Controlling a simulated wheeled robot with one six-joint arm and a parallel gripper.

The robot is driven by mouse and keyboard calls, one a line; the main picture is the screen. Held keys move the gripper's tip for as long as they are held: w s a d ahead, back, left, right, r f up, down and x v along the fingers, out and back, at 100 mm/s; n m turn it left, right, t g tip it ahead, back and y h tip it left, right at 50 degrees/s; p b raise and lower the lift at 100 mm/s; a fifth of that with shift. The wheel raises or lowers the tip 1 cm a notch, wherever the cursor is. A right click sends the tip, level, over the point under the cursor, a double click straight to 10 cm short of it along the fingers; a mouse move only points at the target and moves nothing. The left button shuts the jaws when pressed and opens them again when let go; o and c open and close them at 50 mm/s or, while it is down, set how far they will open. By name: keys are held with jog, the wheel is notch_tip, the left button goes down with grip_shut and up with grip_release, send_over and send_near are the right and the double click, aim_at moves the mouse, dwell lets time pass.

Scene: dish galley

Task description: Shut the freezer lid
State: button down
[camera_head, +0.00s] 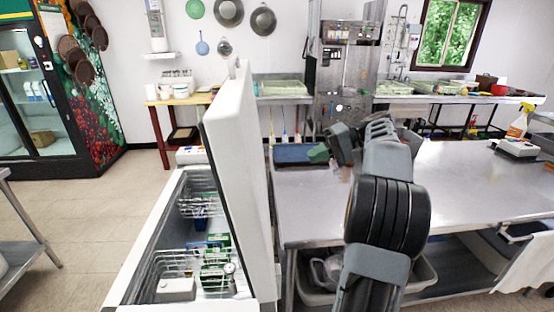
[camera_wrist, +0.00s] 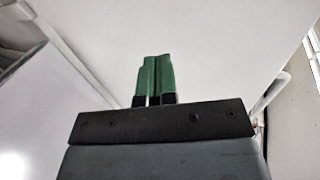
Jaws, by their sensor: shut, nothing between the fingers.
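The freezer lid (camera_head: 240,150) stands open, nearly upright, its white slab rising from the right side of the white chest freezer (camera_head: 140,247). Wire baskets with green boxes show inside the freezer. My gripper (camera_head: 318,153) is to the right of the lid in the head view, with a gap between them in the picture. In the wrist view, my gripper's two green fingers (camera_wrist: 155,80) are together and empty. A broad pale surface fills the view beyond them; I cannot tell whether it is the lid. No contact with the lid shows.
A steel table (camera_head: 450,185) lies under and right of my arm, with a grey tub (camera_head: 420,278) on its lower shelf. A spray bottle (camera_head: 520,122) stands at the far right. The tiled floor (camera_head: 95,205) left of the freezer is clear. A display fridge (camera_head: 40,100) stands far left.

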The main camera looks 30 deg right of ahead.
jog(key=r+p+x, duration=0.1)
jog(key=x, duration=1.2)
jog(key=shift+a, duration=0.45)
jog(key=shift+w, duration=0.1)
